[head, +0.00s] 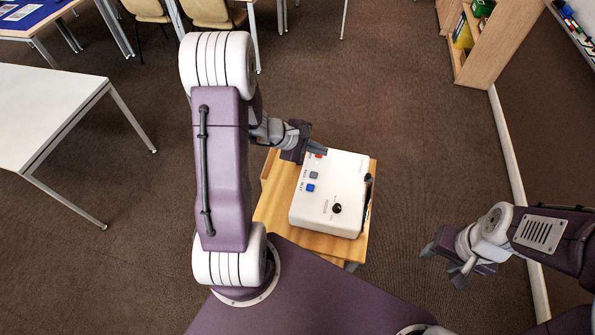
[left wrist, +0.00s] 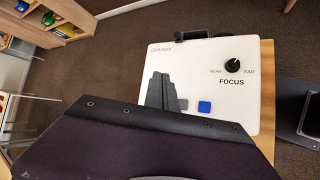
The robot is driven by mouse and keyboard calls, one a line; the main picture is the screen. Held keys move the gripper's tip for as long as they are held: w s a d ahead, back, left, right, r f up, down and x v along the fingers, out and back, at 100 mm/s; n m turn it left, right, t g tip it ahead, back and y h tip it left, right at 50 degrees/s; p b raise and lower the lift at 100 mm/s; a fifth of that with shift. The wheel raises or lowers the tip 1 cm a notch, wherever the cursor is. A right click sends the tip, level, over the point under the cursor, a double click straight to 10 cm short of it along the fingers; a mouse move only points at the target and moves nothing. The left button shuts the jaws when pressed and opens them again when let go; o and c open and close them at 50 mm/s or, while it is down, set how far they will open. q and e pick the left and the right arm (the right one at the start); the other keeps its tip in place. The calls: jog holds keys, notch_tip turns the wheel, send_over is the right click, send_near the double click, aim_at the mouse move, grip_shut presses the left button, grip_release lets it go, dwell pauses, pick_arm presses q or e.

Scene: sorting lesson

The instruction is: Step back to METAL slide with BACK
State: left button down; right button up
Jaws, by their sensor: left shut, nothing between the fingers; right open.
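The white slide projector (head: 335,170) sits on a wooden stand. A red button (head: 319,156), a grey button (head: 314,175) and a blue button (head: 310,188) line its left side. Their small labels are hard to read. My left gripper (head: 322,149) is shut and empty, its tips over the projector's far left corner, close to the red button; contact is unclear. In the left wrist view its fingers (left wrist: 160,92) stand beside the blue button (left wrist: 204,106) and hide the other buttons. My right gripper (head: 447,264) is open and empty, away to the right. No slide picture shows.
The black focus knob (head: 337,208) is on the projector's near part. The wooden stand (head: 271,207) shows around it. A white table (head: 45,110) is at left, a bookshelf (head: 490,45) at far right. Carpet between the stand and my right gripper is clear.

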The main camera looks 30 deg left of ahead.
aim_at(311, 175)
pick_arm(q)
jog(key=shift+s+a+f+n, duration=0.2)
jog(key=shift+s+a, duration=0.05)
jog(key=shift+a, duration=0.25)
jog(key=shift+s+a+f+n, duration=0.15)
jog(key=shift+s+a+n, duration=0.1)
jog(key=shift+a, duration=0.25)
jog(key=shift+w, duration=0.1)
notch_tip(311, 175, down, 9)
jog(key=b, duration=0.6)
jog(key=shift+r, duration=0.15)
jog(key=shift+b, duration=0.45)
dwell(0.6)
jog(key=shift+f+b, duration=0.55)
jog(key=shift+b, duration=0.15)
